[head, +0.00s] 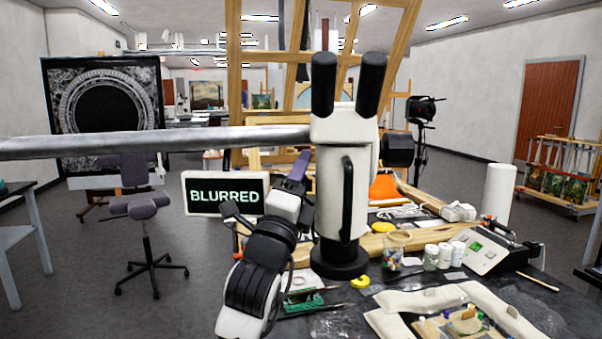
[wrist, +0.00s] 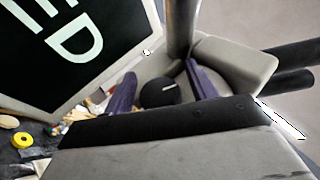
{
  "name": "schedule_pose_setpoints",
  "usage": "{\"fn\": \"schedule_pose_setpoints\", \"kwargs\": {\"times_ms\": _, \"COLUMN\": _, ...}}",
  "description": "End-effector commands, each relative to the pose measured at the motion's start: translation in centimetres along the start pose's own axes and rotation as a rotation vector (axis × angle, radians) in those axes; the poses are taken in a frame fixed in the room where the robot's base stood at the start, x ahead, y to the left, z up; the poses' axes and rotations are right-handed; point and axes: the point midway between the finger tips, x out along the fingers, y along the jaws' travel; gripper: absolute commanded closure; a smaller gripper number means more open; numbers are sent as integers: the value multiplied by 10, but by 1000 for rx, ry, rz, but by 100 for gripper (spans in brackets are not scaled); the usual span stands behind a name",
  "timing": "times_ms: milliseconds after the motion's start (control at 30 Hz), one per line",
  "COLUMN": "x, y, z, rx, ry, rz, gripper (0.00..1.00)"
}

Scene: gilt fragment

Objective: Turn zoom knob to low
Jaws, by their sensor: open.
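The microscope (head: 328,185) has a white body, two black eyepieces and a black round base; it stands upright on the table. In the wrist view a round black knob (wrist: 160,95) with a short white mark, nearly level, sits on the grey-white microscope body (wrist: 240,62). I take it for the zoom knob; no low or high label is readable. My gripper (wrist: 160,78) is open, its two purple fingers on either side of the knob. I cannot tell if they touch it. In the head view my gripper (head: 298,168) is left of the microscope, and the knob is hidden.
A sign reading BLURRED (head: 223,195) stands left of my gripper. A horizontal grey bar (head: 160,141) runs into the microscope head. A glass jar (head: 392,250), white bottles (head: 445,254) and a yellow tape roll (head: 360,282) crowd the table near the base.

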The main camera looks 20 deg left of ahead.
Motion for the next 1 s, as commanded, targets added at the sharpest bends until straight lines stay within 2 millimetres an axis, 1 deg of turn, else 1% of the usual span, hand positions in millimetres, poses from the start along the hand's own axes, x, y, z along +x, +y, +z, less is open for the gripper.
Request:
{"fn": "schedule_pose_setpoints", "kwargs": {"times_ms": 133, "x": 0, "y": 0, "z": 0, "rx": 0, "ry": 0, "rz": 0, "gripper": 43}}
{"fn": "schedule_pose_setpoints", "kwargs": {"times_ms": 167, "x": 0, "y": 0, "z": 0, "rx": 0, "ry": 0, "rz": 0, "gripper": 46}}
{"fn": "schedule_pose_setpoints", "kwargs": {"times_ms": 400, "x": 0, "y": 0, "z": 0, "rx": 0, "ry": 0, "rz": 0, "gripper": 77}}
{"fn": "schedule_pose_setpoints", "kwargs": {"times_ms": 467, "x": 0, "y": 0, "z": 0, "rx": 0, "ry": 0, "rz": 0, "gripper": 85}}
{"fn": "schedule_pose_setpoints", "kwargs": {"times_ms": 500, "x": 0, "y": 0, "z": 0, "rx": 0, "ry": 0, "rz": 0, "gripper": 87}}
{"fn": "schedule_pose_setpoints", "kwargs": {"times_ms": 767, "x": 0, "y": 0, "z": 0, "rx": -7, "ry": 2, "rz": 31, "gripper": 87}}
{"fn": "schedule_pose_setpoints", "kwargs": {"times_ms": 1000, "x": 0, "y": 0, "z": 1, "rx": -42, "ry": 11, "rz": 153, "gripper": 87}}
